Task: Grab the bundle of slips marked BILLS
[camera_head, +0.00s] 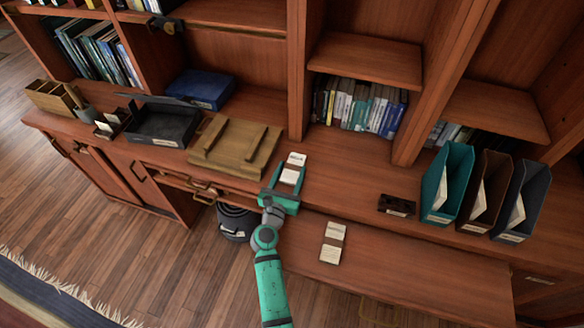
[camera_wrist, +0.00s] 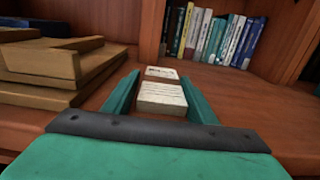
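My gripper (camera_head: 288,169) is at the edge of the wooden desk top (camera_head: 345,170), pointing toward the shelves. Its two teal fingers are spread, also in the wrist view (camera_wrist: 160,77). A pale bundle of slips (camera_head: 289,176) lies between the fingers and shows in the wrist view (camera_wrist: 162,98), with narrow gaps at its sides. A second bundle (camera_head: 297,159) with dark lettering lies just beyond it, near the fingertips (camera_wrist: 161,72). Two more bundles, one (camera_head: 335,231) behind the other (camera_head: 330,254), lie on the lower surface. I cannot read which is marked BILLS.
A stepped wooden stand (camera_head: 233,148) is close left of my gripper. Farther left are a black tray (camera_head: 162,125) and a blue box (camera_head: 203,88). Teal (camera_head: 447,182), brown (camera_head: 487,192) and dark (camera_head: 522,200) file holders stand at right. A small black object (camera_head: 396,205) lies before them.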

